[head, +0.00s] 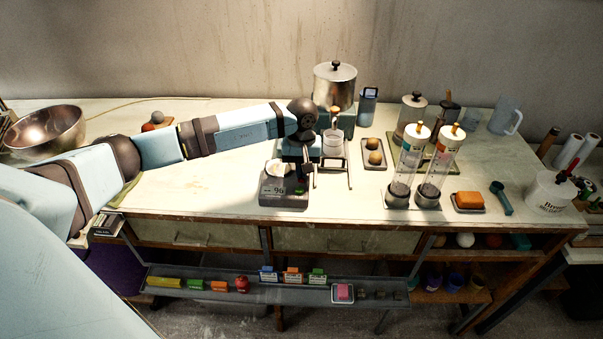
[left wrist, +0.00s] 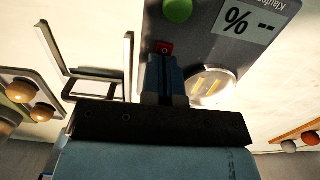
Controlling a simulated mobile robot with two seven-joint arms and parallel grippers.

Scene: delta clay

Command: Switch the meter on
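The meter (head: 284,191) is a small dark grey box on the bench, below the middle of the head view. In the left wrist view the meter (left wrist: 205,45) shows a green round button (left wrist: 177,10), a pale panel with a percent sign and dashes (left wrist: 252,17), a round metal cup with two yellowish strips (left wrist: 210,84), and a small red switch (left wrist: 165,48). My left gripper (head: 304,172) is over the meter's back right part. In the wrist view its fingers (left wrist: 164,62) are together, with tips at the red switch and partly covering it; contact is unclear. My right gripper is out of view.
A wire stand with a beaker (head: 333,145) is close right of the meter. A tray with brown balls (head: 374,155) and two tall cylinders (head: 406,165) stand further right. A copper bowl (head: 45,130) is far left.

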